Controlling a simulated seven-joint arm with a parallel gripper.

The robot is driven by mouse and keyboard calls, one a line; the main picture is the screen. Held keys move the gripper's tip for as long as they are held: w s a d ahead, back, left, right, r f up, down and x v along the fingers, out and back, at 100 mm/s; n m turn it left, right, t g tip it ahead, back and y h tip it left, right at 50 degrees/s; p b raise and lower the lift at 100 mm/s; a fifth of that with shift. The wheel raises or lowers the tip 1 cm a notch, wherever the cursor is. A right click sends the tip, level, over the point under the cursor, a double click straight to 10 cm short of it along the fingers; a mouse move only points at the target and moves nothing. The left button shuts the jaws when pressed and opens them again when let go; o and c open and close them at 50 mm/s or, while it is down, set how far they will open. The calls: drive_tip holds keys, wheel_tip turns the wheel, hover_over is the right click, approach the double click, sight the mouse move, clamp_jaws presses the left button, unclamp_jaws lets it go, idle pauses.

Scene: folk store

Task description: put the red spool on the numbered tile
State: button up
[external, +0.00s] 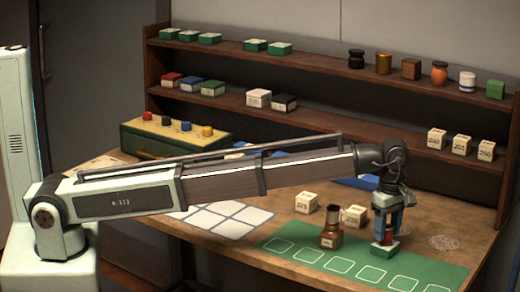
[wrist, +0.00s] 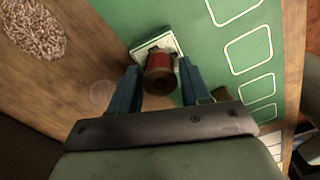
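The red spool (wrist: 160,64) with dark brown ends stands between the two blue fingers of my gripper (wrist: 159,70) in the wrist view. The fingers appear to press its sides, so my gripper looks shut on it. A pale tile with green sides (wrist: 150,45) lies right under the spool, on the green mat. In the external view my gripper (external: 387,232) points straight down at the mat, with a bit of the red spool (external: 388,226) between its fingers. The tile (external: 383,252) shows below. The spool hides part of the tile, and whether it touches cannot be told. I cannot read a number.
A brown bottle (external: 331,236) and two numbered cream cubes (external: 306,202) (external: 354,216) stand left of my gripper. The green mat (external: 295,262) has several outlined squares. A round patch of grains (wrist: 33,27) lies beside it. Shelves (external: 330,120) with boxes and jars are behind.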

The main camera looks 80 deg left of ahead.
drive_tip(key=shift+o, duration=1.2)
wheel_tip(320, 180, up, 12)
drive_tip(key=shift+r, duration=0.15)
